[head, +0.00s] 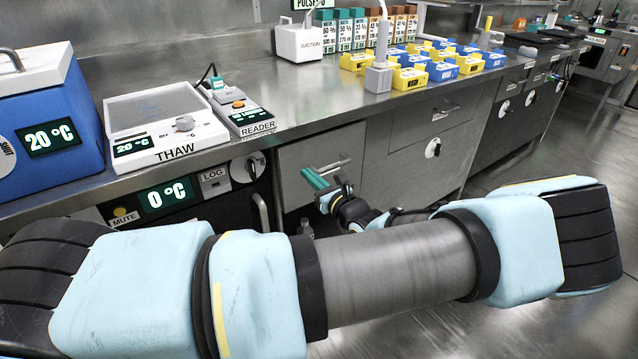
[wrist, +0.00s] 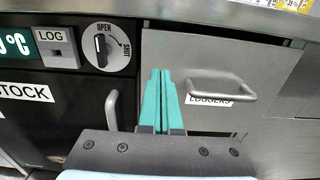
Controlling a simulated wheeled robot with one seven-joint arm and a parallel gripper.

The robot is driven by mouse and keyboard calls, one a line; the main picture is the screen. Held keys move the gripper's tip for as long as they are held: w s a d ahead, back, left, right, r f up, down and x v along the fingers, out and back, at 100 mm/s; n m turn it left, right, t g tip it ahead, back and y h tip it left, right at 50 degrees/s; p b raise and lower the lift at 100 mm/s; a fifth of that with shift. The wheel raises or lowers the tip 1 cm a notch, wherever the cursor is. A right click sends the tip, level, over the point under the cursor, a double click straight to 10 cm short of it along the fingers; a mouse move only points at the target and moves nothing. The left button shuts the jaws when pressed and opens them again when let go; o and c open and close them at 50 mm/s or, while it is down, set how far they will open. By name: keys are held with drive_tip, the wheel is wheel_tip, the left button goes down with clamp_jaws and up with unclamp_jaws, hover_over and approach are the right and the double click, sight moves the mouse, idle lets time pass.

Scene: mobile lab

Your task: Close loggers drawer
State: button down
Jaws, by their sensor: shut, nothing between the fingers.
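The loggers drawer (wrist: 225,62) is a grey metal front with a bar handle (wrist: 221,88) and a "LOGGERS" label (wrist: 200,101) partly behind that handle. A dark line runs along its top and right edges in the wrist view; I cannot tell exactly how far it stands out. In the head view the drawer front (head: 300,157) is under the counter, right of the black unit. My gripper (wrist: 160,76) has teal fingers pressed together, empty, in front of the drawer's left part, left of the handle. It also shows in the head view (head: 318,179). Contact with the front is unclear.
Left of the drawer is a black unit with a "LOG" box (wrist: 57,48), an OPEN/SHUT dial (wrist: 110,49) and a vertical handle (wrist: 112,110). The counter (head: 290,105) overhangs above, holding the thaw box (head: 160,120) and reader (head: 245,115). Open floor (head: 540,165) lies to the right.

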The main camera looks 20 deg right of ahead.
sight(291, 158)
drive_tip(key=w, duration=0.3)
drive_tip(key=w+a, duration=0.1)
drive_tip(key=w, duration=0.2)
drive_tip(key=shift+w+a+p, duration=0.15)
drive_tip(key=shift+w+p, duration=0.1)
drive_tip(key=shift+p, duration=0.1)
drive_tip(key=w, duration=0.2)
drive_tip(key=w+a+p, duration=0.1)
drive_tip(key=w, duration=0.1)
drive_tip(key=shift+w, duration=0.15)
drive_tip(key=shift+w+r, duration=0.15)
drive_tip(key=shift+w, duration=0.1)
drive_tip(key=shift+d, duration=0.1)
